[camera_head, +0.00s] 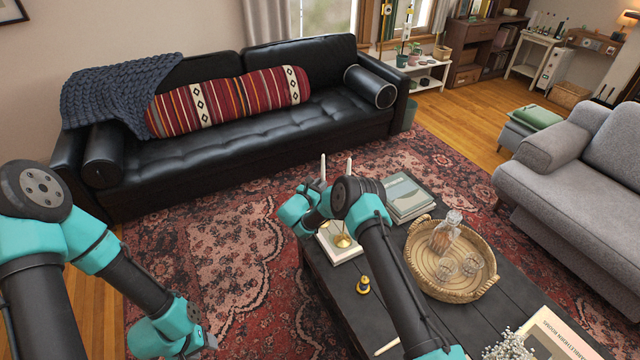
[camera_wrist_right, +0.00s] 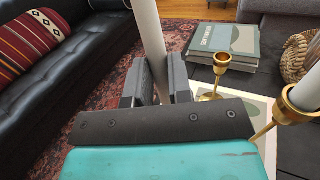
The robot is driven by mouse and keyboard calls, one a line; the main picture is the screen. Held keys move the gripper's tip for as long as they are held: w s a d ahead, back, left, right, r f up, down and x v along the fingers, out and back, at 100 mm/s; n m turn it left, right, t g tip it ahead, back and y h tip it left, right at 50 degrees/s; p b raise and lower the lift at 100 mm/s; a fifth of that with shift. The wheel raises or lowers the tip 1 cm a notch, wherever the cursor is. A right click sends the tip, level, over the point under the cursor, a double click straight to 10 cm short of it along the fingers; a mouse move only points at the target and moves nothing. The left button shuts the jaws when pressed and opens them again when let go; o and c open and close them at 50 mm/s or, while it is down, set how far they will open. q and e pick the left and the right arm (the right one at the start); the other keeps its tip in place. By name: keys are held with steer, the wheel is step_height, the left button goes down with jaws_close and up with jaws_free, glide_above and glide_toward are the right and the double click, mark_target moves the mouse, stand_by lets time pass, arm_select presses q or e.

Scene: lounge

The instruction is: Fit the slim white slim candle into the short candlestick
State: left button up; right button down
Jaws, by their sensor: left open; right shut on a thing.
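My right gripper (camera_wrist_right: 158,82) is shut on a slim white candle (camera_wrist_right: 149,35), which stands nearly upright between its fingers. The held candle's top (camera_head: 323,166) also shows in the head view; its lower end is hidden by the gripper. In the right wrist view, a brass candlestick with an empty cup (camera_wrist_right: 222,62) stands just right of the fingers, apart from the candle. A nearer brass candlestick (camera_wrist_right: 291,108) at the right edge holds another white candle (camera_wrist_right: 306,92). My left gripper (camera_head: 208,342) is open and empty at the lower left, away from the table.
The dark table (camera_head: 325,278) bears a pale book (camera_head: 326,243), a stack of books (camera_head: 408,197), a wicker tray (camera_head: 416,275) with glassware, and a small black-and-gold object (camera_head: 363,284). A white stick-like thing (camera_head: 387,346) lies near the arm. A black sofa (camera_head: 230,135) stands behind.

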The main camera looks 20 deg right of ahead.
steer(key=shift+f, duration=0.3)
steer(key=shift+f, duration=1.65)
stand_by(1.2)
steer(key=c, duration=1)
jaws_free()
steer(key=shift+o, duration=0.2)
steer(key=shift+s+a, duration=0.1)
steer(key=shift+a, duration=0.05)
steer(key=shift+v, duration=2.9)
